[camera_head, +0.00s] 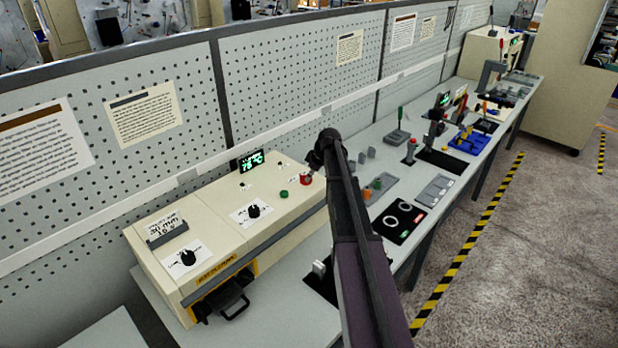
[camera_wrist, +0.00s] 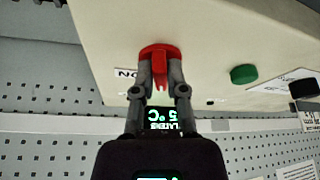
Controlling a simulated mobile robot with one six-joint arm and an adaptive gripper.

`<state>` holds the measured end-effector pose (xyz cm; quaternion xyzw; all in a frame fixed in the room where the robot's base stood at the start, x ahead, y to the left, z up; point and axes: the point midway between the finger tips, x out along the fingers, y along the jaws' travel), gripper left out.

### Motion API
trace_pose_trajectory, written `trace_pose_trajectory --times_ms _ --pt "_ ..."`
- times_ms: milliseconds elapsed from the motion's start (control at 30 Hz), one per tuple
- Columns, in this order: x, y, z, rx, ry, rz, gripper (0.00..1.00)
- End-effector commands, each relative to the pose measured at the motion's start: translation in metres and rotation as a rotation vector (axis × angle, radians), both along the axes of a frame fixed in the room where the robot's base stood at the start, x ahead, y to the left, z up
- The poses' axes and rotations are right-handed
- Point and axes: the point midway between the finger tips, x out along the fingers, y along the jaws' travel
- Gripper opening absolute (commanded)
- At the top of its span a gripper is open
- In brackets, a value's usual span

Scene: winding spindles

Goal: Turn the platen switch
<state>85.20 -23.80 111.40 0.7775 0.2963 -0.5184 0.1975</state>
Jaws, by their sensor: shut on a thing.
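The platen switch appears to be the red rotary knob (camera_wrist: 160,54) with a raised grip bar, on the cream machine panel. Part of an "ON" label (camera_wrist: 125,73) shows beside it in the wrist view. My gripper (camera_wrist: 160,75) is shut on the knob's grip bar, one finger on each side. In the head view the red knob (camera_head: 305,179) sits near the right end of the cream machine (camera_head: 215,220), and my dark arm reaches to it from the lower right. The fingertips are hard to make out there.
A green button (camera_head: 284,194) sits left of the knob in the head view. Black dials (camera_head: 254,211) and a lit temperature display (camera_head: 251,160) are close by. A perforated panel wall (camera_head: 290,85) stands behind. The bench to the right carries several other devices.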

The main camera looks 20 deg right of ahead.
Motion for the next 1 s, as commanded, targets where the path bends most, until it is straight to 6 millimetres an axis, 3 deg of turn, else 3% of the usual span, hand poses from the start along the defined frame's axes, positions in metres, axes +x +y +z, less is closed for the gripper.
trace_pose_trajectory --times_ms 400,967,1000 --pt "0.0021 -0.0024 -0.0006 0.000 0.004 0.254 0.00" --pt "0.0013 -0.0022 -0.0007 -0.001 0.004 0.294 0.00" --pt "0.0013 -0.0022 -0.0007 -0.002 0.005 0.294 0.29"
